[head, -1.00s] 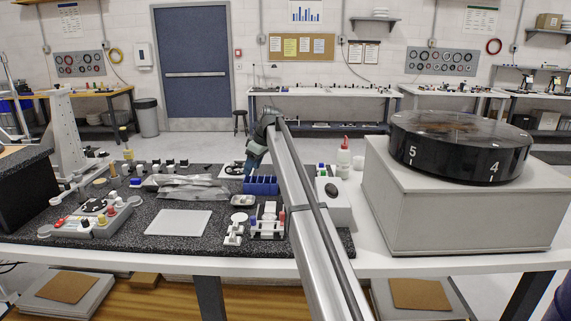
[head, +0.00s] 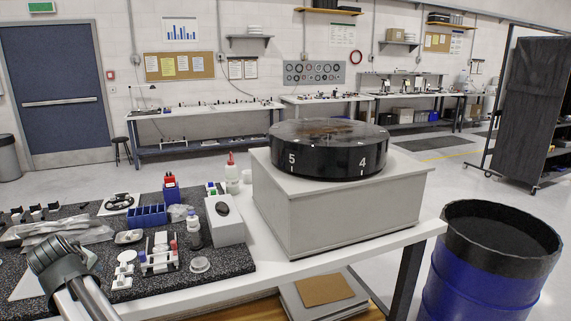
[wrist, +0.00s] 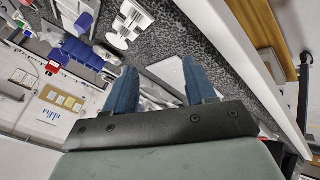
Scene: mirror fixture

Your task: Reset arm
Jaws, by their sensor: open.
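My arm shows at the lower left of the head view, its dark ribbed joint (head: 62,262) over the front part of the speckled dark mat (head: 225,262). In the wrist view my gripper (wrist: 160,86) has two blue fingers set wide apart. Nothing is held between them. Behind the fingers lie the mat and a pale flat plate (wrist: 172,76). The fingertips do not show clearly in the head view, so their height over the mat cannot be told.
A blue divided bin (head: 148,215), white racks (head: 159,254) and a white box (head: 223,222) crowd the mat. A black numbered drum (head: 328,150) sits on a grey box (head: 340,212) to the right. A blue barrel (head: 480,275) stands beyond the table's right end.

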